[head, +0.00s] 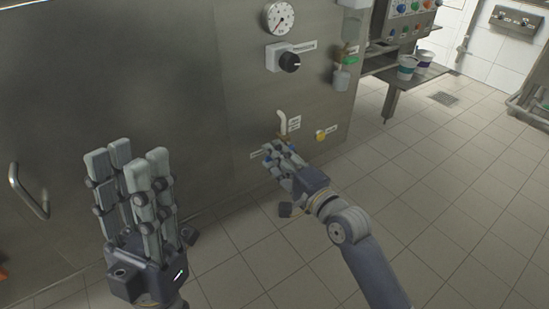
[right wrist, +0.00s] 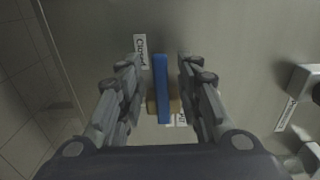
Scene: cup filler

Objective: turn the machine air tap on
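The air tap has a blue bar handle (right wrist: 161,90) on a brass-coloured body (right wrist: 172,106), fixed to the steel machine panel (head: 240,100). In the right wrist view the handle runs up and down the picture, beside a label reading "Closed" (right wrist: 141,52). A second label by the brass body is partly hidden by a finger. My right gripper (right wrist: 160,68) is open around the handle, with a visible gap on both sides. In the head view my right gripper (head: 276,158) is low at the panel and mostly covers the tap. My left gripper (head: 128,165) is open, empty and raised at the left.
A door handle (head: 28,192) is at far left.

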